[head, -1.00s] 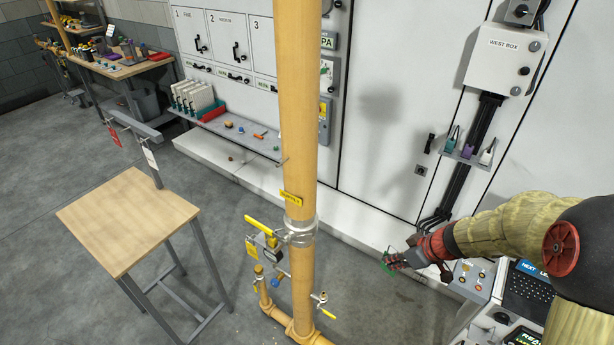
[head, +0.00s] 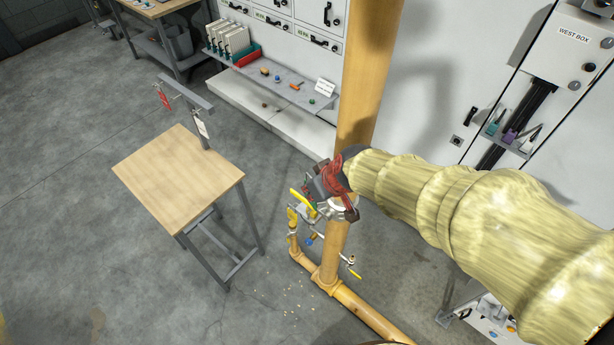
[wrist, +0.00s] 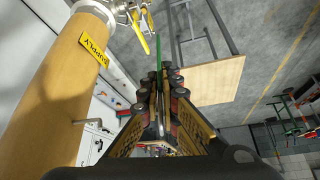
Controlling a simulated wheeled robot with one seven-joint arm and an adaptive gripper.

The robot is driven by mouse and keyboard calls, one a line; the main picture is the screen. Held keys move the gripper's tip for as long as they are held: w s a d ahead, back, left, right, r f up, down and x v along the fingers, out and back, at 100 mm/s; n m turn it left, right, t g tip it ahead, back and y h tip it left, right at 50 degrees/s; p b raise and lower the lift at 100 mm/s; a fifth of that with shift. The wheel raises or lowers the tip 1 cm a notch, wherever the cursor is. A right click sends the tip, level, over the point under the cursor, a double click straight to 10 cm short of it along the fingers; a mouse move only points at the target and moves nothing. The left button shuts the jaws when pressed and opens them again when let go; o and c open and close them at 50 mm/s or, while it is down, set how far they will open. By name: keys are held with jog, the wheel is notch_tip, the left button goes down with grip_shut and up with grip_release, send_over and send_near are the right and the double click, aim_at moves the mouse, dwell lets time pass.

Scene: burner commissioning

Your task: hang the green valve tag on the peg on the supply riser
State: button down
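The yellow supply riser (head: 368,75) stands upright in the head view, and fills the left of the wrist view (wrist: 45,95) with its yellow supply label (wrist: 93,47). A thin peg (wrist: 95,123) sticks out from the riser in the wrist view; my arm hides it in the head view. My gripper (head: 313,196) is in front of the riser, near the valve. In the wrist view my gripper (wrist: 159,78) is shut on the green valve tag (wrist: 158,50), seen edge-on as a thin green strip beyond the fingertips. The tag is apart from the peg.
A valve with a yellow lever (head: 302,199) and a small side pipe (head: 293,238) sit low at the riser. A wooden-topped table (head: 178,180) stands left, beside a rack (head: 190,92) with a red and a white tag. Open floor lies between table and riser.

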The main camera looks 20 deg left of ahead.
jog(key=w+d+f+b, duration=0.1)
jog(key=w+d+b, duration=0.2)
jog(key=w, duration=0.6)
jog(key=shift+d+f+b, duration=0.2)
jog(key=shift+d+b, duration=0.1)
jog(key=shift+b, duration=0.1)
dwell(0.9)
dwell(0.7)
jog(key=c, duration=2)
grip_release()
jog(key=shift+w+d, duration=0.1)
jog(key=shift+o, duration=0.2)
jog(key=v, duration=1.2)
jog(key=shift+d, duration=0.1)
